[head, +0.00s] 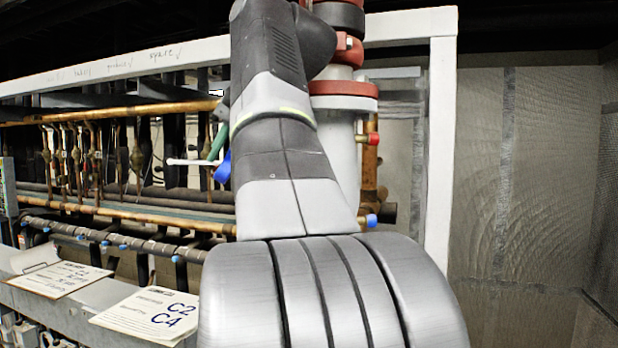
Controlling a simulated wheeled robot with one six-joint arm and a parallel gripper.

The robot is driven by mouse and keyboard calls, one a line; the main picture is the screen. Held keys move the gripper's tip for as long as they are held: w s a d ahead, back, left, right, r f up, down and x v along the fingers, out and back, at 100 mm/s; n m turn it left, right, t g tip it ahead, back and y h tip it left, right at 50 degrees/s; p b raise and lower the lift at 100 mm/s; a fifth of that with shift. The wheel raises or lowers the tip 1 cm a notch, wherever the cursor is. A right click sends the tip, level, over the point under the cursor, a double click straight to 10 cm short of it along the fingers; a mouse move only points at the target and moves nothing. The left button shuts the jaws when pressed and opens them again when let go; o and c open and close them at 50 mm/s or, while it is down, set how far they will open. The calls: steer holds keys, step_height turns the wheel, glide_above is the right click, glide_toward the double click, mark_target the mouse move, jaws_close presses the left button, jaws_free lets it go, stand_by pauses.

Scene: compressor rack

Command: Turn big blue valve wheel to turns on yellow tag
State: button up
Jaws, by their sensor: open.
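My gripper is not in view; my grey and black arm fills the middle of the head view and hides much behind it. No whole big blue valve wheel shows. A small blue piece (223,167) shows at the left edge of my arm, below a green handle-like piece (217,142); I cannot tell what it belongs to. No clearly yellow tag shows. A pale card (145,313) marked C2 and C4 lies at the lower left, and a second pale card (60,277) with small unreadable writing lies left of it.
A white frame (440,150) surrounds the rack. Copper pipes (110,112) with several small valves run behind it at left. A pale vertical pipe with red flanges (343,95) stands behind my arm. A mesh-like panel (530,180) closes the right side.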

mark_target(226, 169)
steer(key=t, duration=0.1)
steer(key=f+m+t, duration=0.1)
steer(key=t, duration=0.1)
steer(key=a+t, duration=0.1)
steer(key=shift+f+t+h, duration=0.15)
steer(key=shift+t+h, duration=0.15)
steer(key=shift+t, duration=0.1)
steer(key=shift+w+a+f+m+t+h+b, duration=0.1)
steer(key=shift+w+f+m+t+h+b, duration=0.15)
steer(key=shift+t, duration=0.45)
steer(key=shift+w+a+f+m+t+h+b, duration=0.15)
steer(key=shift+m+t+b, duration=0.2)
steer(key=shift+t, duration=0.35)
steer(key=shift+w+a+f+m+t+h+b, duration=0.1)
steer(key=shift+f+m+t+h+b, duration=0.15)
steer(key=shift+t, duration=0.45)
steer(key=t+b, duration=0.1)
steer(key=b, duration=0.1)
steer(key=m+t+h+b, duration=0.1)
steer(key=shift+w+f+b, duration=0.25)
steer(key=shift+b, duration=0.1)
steer(key=b, duration=0.2)
steer(key=t+b, duration=0.1)
steer(key=b, duration=0.1)
steer(key=shift+w+a+f+m+h, duration=0.1)
steer(key=shift+w+a+m+h, duration=0.1)
steer(key=shift+m+h, duration=0.15)
